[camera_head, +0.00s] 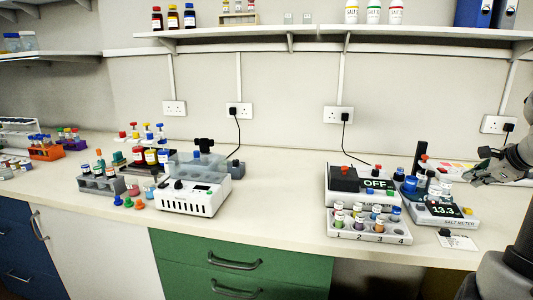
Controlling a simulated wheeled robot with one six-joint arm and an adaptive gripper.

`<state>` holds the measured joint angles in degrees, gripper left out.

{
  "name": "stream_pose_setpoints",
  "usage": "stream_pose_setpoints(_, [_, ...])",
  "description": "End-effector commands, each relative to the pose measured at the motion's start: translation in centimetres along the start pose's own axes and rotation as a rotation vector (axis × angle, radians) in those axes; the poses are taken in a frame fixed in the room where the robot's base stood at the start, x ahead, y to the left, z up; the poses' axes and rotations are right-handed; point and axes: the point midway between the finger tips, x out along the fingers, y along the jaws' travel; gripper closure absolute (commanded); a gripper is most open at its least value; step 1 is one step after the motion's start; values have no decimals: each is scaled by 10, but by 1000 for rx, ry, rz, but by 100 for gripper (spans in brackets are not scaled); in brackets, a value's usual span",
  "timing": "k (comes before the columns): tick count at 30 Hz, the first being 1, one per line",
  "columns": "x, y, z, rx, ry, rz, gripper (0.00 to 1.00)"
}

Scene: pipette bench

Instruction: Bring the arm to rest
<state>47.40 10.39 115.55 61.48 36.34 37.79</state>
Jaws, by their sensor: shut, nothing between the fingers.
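My gripper (474,178) is at the right edge of the head view, at the end of my grey arm. It is shut and holds nothing. It hangs in front of the wall, above the right end of the bench (280,190), and points left toward the salt meter (443,212). The salt meter's display reads 13.3. I cannot tell how high the fingertips are above the meter.
Left of the meter stand a device reading OFF (376,184) and a numbered rack (345,232) with several vials. A white machine (193,199) with a clear lid stands mid-left, near crowded racks. The bench between is clear. A shelf (300,36) runs above.

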Motion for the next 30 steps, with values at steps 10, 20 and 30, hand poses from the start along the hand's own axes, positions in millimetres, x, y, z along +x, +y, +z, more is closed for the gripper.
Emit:
stream_pose_setpoints(10, [-66,132,15,-849,-80,419,100])
stream_pose_setpoints(20, [-170,224,64,-1822,-186,677,100])
stream_pose_setpoints(30, [-205,248,117,-2234,-211,477,100])
